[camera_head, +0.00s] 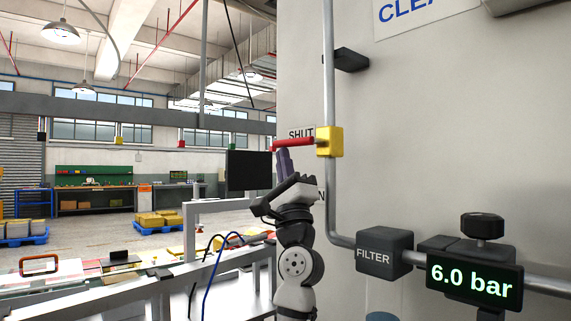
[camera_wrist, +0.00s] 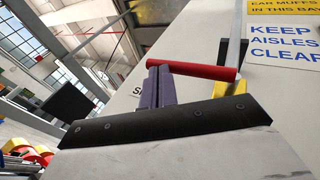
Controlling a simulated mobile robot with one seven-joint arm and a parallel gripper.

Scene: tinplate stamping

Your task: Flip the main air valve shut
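The main air valve has a yellow body (camera_head: 329,142) on a vertical grey pipe and a red lever handle (camera_head: 293,143). The red handle (camera_wrist: 200,70) and yellow body (camera_wrist: 230,89) also show in the wrist view. My gripper (camera_head: 282,157) is below the handle's outer half, its purple fingers (camera_wrist: 158,82) pointing up. The fingers are together with nothing seen between them. Their tips are at the handle's underside; I cannot tell whether they touch.
A filter block (camera_head: 385,254) and a gauge display (camera_head: 474,280) reading 6.0 bar sit on the pipe at lower right. The wall is close behind the valve. A dark monitor (camera_head: 249,170) and a metal frame (camera_head: 215,207) stand to the left.

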